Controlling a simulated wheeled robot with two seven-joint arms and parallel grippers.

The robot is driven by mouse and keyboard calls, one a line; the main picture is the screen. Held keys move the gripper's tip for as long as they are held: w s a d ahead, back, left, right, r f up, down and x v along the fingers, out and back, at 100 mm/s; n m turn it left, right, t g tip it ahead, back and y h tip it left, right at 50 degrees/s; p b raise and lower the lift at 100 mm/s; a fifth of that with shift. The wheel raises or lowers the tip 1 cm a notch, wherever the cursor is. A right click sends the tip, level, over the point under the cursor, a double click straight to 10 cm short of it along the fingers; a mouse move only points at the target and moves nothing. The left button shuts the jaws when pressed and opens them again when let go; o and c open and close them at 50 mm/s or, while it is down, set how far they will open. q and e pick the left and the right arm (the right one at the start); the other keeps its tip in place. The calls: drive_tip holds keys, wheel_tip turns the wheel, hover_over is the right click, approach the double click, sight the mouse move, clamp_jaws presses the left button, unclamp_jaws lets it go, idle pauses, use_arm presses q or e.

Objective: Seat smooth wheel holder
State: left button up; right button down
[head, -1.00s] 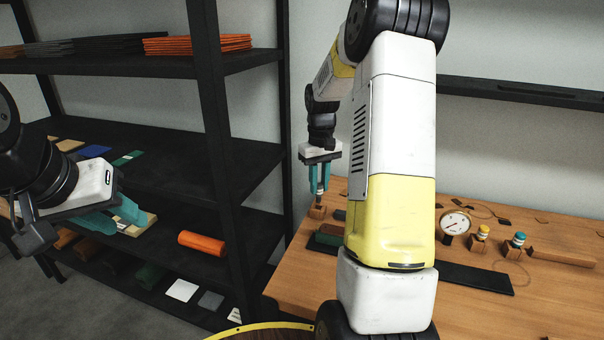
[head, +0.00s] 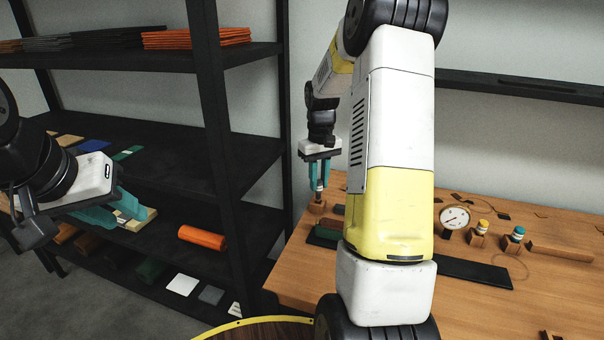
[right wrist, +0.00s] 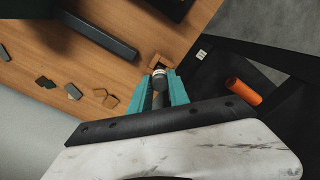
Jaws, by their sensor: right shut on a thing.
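My right gripper (head: 319,182) is shut on a slim upright holder. It shows in the right wrist view (right wrist: 163,92) as a dark grey shaft (right wrist: 159,98) with a pale banded end. Just below the fingers is a small wooden block (head: 317,207) at the bench's left end, also in the right wrist view (right wrist: 160,61). The holder's lower end is at the block; I cannot tell whether it is fully seated. My left gripper (head: 118,207) appears open, with its teal fingers apart, in front of the shelves at left.
A black shelf rack (head: 222,160) with an orange roll (head: 202,239) stands left.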

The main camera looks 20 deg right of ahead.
sight(319, 181)
drive_tip(key=shift+f, duration=1.65)
drive_tip(key=c, duration=1.2)
unclamp_jaws()
drive_tip(key=shift+o, duration=0.2)
wheel_tip(319, 181, up, 7)
drive_tip(key=shift+r, duration=0.4)
